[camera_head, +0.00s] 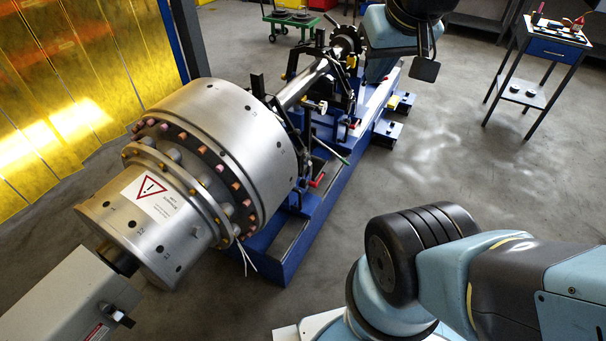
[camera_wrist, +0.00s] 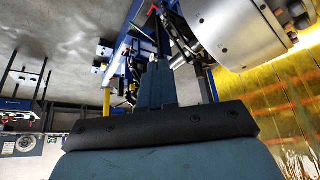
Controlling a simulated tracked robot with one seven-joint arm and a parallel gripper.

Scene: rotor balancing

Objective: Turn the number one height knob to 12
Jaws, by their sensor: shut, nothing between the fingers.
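The balancing machine stands on a long blue bed (camera_head: 322,205). A large silver rotor (camera_head: 222,125) lies across it, with its shaft running to the back supports. A roller support (camera_head: 305,135) with black arms, a red part and small fittings stands behind the rotor drum. I cannot make out which fitting is the number one height knob, nor any scale reading. My gripper (camera_wrist: 157,68) is shut and empty in the wrist view, its fingers pointing up the picture towards the machine. The rotor (camera_wrist: 238,28) shows there at upper right. I see no contact with a knob.
A yellow translucent curtain (camera_head: 70,90) stands at the left. A grey drive housing (camera_head: 65,300) is at the lower left. A small table (camera_head: 552,40) with items stands at the upper right, and a green cart (camera_head: 290,22) at the back. The floor between machine and table is clear.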

